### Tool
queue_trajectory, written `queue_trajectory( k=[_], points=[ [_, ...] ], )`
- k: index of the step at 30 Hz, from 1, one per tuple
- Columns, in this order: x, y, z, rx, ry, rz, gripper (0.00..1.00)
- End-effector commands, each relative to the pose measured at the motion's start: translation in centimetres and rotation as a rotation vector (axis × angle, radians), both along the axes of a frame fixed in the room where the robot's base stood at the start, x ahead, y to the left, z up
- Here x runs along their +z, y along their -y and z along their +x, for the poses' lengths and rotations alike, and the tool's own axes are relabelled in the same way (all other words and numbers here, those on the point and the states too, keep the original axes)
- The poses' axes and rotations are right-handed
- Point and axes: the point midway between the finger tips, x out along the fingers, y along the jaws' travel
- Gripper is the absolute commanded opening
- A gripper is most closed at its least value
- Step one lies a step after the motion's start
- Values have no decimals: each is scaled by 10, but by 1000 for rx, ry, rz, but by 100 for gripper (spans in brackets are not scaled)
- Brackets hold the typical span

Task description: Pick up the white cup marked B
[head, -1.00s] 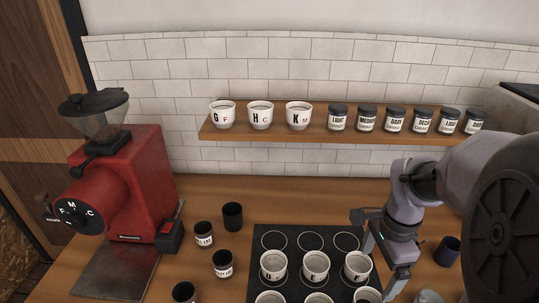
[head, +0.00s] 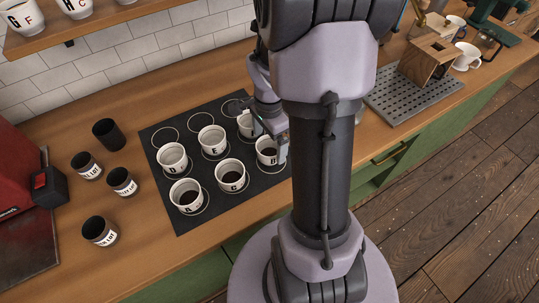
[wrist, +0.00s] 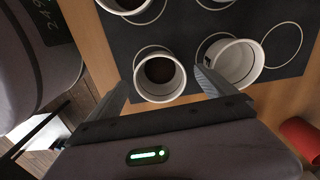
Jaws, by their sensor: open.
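The white cup marked B (head: 267,154) stands upright on the black mat (head: 180,222), at the right end of the front row, with dark contents inside. In the wrist view the cup with dark contents (wrist: 160,93) lies between my fingers; its letter is hidden there. My gripper (wrist: 162,82) is open and empty, one finger to each side of that cup. I cannot tell whether either finger touches it. In the head view my arm hides part of the mat's right side.
White cups A (head: 187,197), C (head: 232,178), D (head: 172,158) and E (head: 212,142) stand on the mat. Another white cup (wrist: 238,62) is close to my right finger. Dark tins (head: 123,182) stand left of the mat. A grey grate (head: 405,97) lies to the right.

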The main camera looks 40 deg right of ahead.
Motion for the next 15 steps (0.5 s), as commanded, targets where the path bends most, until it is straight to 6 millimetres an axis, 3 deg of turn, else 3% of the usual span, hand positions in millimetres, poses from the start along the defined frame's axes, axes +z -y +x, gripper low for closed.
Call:
queue_trajectory(
  k=[1, 3, 9, 15],
  points=[
    [-17, 1, -2, -2, -3, 3, 95],
    [-28, 1, -2, -2, -2, 2, 95],
    [-28, 1, -1, -1, 0, 0, 95],
    [-28, 1, -1, -1, 0, 0, 58]
  ],
)
